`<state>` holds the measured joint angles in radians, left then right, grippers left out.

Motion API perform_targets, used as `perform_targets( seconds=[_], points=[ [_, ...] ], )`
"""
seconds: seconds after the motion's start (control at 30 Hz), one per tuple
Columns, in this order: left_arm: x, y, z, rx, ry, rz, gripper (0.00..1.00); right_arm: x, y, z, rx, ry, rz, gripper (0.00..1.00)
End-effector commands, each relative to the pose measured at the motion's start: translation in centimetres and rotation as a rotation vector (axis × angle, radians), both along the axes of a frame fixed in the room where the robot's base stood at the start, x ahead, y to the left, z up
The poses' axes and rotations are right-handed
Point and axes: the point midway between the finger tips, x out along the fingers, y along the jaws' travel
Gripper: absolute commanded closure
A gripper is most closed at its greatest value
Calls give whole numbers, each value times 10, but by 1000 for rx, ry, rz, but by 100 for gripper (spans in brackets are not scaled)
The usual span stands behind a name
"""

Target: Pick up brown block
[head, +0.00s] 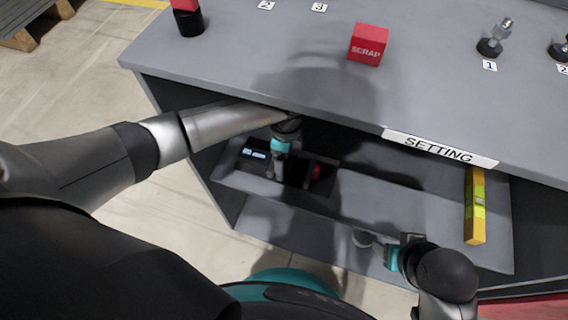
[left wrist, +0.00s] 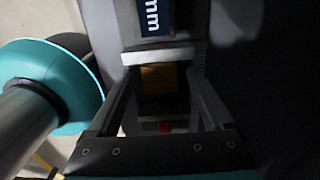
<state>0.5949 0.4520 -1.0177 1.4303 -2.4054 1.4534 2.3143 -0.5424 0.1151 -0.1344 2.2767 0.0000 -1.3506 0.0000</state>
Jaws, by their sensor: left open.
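In the left wrist view, the brown block (left wrist: 158,78) shows dimly between the two fingers of my left gripper (left wrist: 158,85). A pale bar (left wrist: 157,55) lies across just beyond it, and I cannot tell whether the fingers touch the block. In the head view, my left gripper (head: 275,172) points down at the shelf under the worktop and is open. The brown block cannot be made out there. My right gripper (head: 366,239) is low at the front of the shelf; its jaw state is unclear.
The grey worktop (head: 240,40) overhangs the shelf (head: 370,205) closely around my left arm. A yellow level (head: 475,205) lies at the shelf's right. A dark case (head: 325,162) is beside my left gripper. A red SCRAP block (head: 368,44) stands on the worktop.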

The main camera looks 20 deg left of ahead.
Motion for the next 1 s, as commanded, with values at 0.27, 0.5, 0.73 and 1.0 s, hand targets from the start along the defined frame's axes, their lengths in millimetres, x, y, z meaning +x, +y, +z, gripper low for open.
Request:
perform_targets(
  seconds=[0.27, 0.5, 0.73, 1.0],
  points=[
    [0, 0, -2, 0, 0, 0, 15, 0, 0, 3, 0, -3, 0, 45],
    [0, 0, -2, -1, 0, 0, 38, 0, 0, 3, 0, -3, 0, 45],
    [0, 0, -2, -1, 0, 0, 63, 0, 0, 3, 0, -3, -1, 45],
    [0, 0, -2, 0, 0, 0, 94, 0, 0, 3, 0, -3, -1, 45]
  ],
)
